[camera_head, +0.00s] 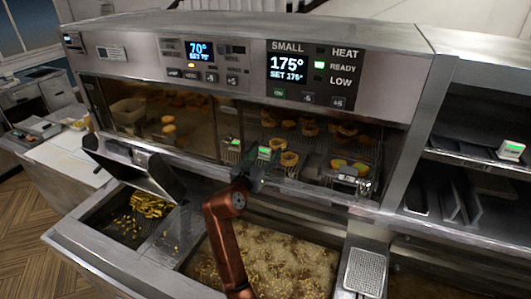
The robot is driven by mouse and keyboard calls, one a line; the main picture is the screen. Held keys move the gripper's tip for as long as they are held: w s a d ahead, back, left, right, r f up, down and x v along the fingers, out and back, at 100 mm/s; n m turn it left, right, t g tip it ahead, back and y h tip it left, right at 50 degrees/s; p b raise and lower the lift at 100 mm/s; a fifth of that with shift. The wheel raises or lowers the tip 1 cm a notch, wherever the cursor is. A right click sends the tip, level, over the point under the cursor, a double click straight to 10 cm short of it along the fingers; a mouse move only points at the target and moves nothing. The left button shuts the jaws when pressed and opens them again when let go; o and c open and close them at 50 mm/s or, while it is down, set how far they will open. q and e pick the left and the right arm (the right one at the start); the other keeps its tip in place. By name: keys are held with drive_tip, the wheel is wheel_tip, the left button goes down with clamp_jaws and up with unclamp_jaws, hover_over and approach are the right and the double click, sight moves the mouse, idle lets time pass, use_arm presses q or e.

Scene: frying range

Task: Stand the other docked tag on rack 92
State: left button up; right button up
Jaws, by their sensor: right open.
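My right gripper (262,170) is at the end of the copper-coloured arm, in front of the holding cabinet's lower ledge. It is open, with its dark fingers just below and beside a small tag with a green display (264,153). I cannot tell whether they touch. A second small green-lit tag (232,143) is just left of it. Another white tag with a green display (512,149) stands on the right shelf. Rack numbers are too small to read. My left gripper is not in view.
The cabinet (240,82) holds several baked or fried pieces on wire racks. Below are a bubbling fryer vat (290,255), a bin of fries (150,205) and a dark tilted panel (130,160). A perforated metal piece (365,272) is at the vat's right.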

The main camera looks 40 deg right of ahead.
drive_tip(key=v, duration=0.7)
drive_tip(key=shift+s+a, duration=0.15)
drive_tip(key=shift+a, duration=0.1)
drive_tip(key=shift+a, duration=0.1)
